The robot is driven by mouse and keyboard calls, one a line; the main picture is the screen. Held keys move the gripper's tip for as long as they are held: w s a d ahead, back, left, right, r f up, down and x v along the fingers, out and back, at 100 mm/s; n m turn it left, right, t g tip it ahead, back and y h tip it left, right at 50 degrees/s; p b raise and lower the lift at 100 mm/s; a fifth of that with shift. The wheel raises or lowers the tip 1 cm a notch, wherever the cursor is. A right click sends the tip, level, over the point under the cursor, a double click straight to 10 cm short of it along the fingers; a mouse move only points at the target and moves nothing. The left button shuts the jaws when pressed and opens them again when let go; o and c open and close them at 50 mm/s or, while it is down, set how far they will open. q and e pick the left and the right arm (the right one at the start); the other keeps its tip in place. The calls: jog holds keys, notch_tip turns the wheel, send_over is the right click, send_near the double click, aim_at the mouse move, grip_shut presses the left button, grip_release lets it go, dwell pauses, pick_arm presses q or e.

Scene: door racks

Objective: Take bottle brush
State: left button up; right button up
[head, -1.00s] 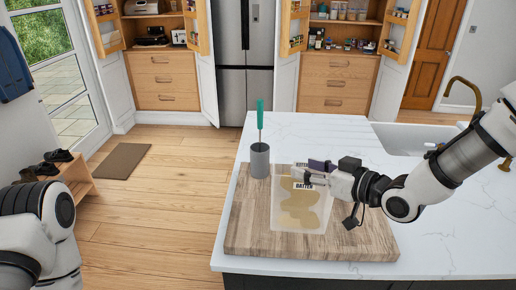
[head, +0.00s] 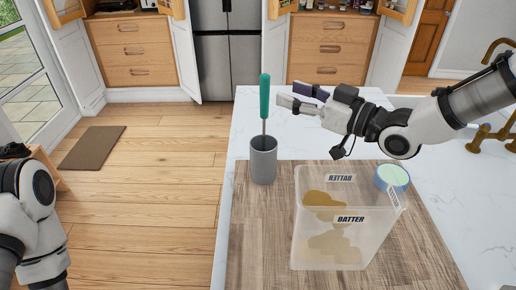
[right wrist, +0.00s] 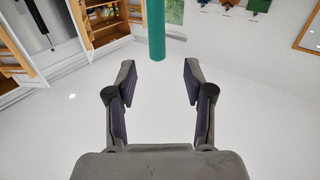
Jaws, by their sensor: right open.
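The bottle brush (head: 264,97) has a green handle on a thin stem and stands upright in a grey cylindrical holder (head: 263,163) at the left of the wooden board. Its lower end is hidden in the holder. My right gripper (head: 281,102) is open and empty, just right of the handle at about its height. In the right wrist view, the green handle (right wrist: 156,32) shows ahead of and between the open fingers (right wrist: 157,78), beyond the tips. My left arm shows at the left edge, but its gripper is out of view.
A clear container labelled BATTER (head: 345,238) stands on the wooden board (head: 257,240), right of the holder. A blue-rimmed round item (head: 392,178) is beside it. White counter (head: 250,108) is clear behind the holder. A brass tap (head: 490,135) stands at right.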

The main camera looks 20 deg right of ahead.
aim_at(269, 86)
jog(key=shift+w+a+f, duration=0.25)
jog(key=shift+w+f, duration=0.05)
jog(key=shift+w, duration=0.1)
jog(key=p+x, duration=0.3)
jog(key=x, duration=0.3)
jog(key=shift+w+r, duration=0.15)
jog(key=shift+w+a, duration=0.2)
jog(key=shift+w, duration=0.2)
jog(key=shift+s+d, duration=0.1)
grip_shut()
